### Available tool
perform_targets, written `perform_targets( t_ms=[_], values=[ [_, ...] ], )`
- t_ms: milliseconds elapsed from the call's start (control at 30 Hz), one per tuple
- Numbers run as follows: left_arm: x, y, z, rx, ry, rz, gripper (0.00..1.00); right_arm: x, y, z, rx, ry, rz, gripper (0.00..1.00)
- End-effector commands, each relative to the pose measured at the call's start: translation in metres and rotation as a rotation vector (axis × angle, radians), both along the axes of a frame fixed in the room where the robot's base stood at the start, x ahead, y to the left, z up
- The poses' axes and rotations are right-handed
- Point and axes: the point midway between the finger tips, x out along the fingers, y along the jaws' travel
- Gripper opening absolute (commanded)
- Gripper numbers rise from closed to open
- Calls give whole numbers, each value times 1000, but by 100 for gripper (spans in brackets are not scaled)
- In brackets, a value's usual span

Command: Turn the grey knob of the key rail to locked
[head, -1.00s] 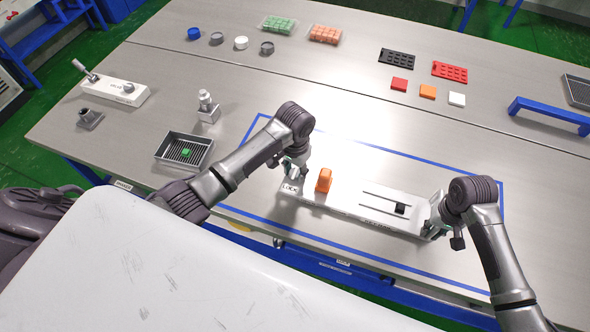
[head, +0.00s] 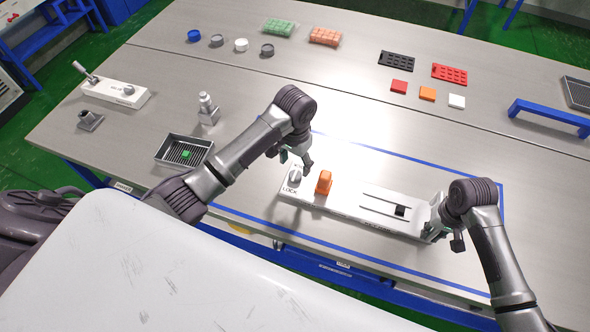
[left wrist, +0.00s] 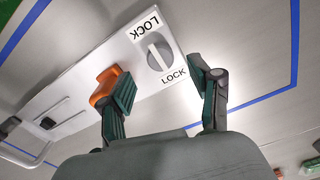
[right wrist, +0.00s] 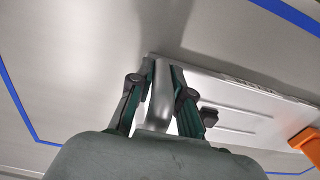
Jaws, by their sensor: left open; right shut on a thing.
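The key rail (head: 345,208) is a long pale plate, also in the left wrist view (left wrist: 82,80). Its round grey knob (head: 295,175) is at the left end, near a LOCK label. In the left wrist view the knob (left wrist: 159,56) has a pale bar slanting across it, with LOCK labels on two sides. My left gripper (head: 294,158) is open just off the knob; its fingers (left wrist: 163,84) are apart and touch nothing visible. My right gripper (head: 432,231) is shut on a silver handle (right wrist: 160,100) at the rail's right end.
An orange block-like part (head: 323,182) stands on the rail close to the knob. A black slider (head: 400,211) sits in a slot further right. A dark tray (head: 184,150) with a green piece is left of my left arm.

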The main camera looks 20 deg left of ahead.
Motion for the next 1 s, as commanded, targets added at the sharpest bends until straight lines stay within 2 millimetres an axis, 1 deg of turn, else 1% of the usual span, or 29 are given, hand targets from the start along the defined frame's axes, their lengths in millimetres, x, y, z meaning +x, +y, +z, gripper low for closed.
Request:
perform_targets(
  t_ms=[33,100,200,333,500,800,833,1000],
  values=[
    [1,0,12,1,-4,0,63,0,0,0,-1,0,0,0],
    [1,1,27,1,-4,0,63,0,0,0,-1,0,0,0],
    [1,1,45,0,-3,0,63,0,0,0,-1,0,0,0],
    [1,1,60,1,-2,1,63,0,0,0,-1,-1,0,0],
    [0,1,67,2,1,1,63,0,0,0,-1,-1,0,0],
    [0,1,67,1,1,1,63,0,0,1,-1,-1,0,0],
    [0,1,67,1,1,1,63,0,0,1,-1,-1,0,20],
    [0,1,67,1,1,1,63,0,0,0,-1,-1,0,48]
  ],
)
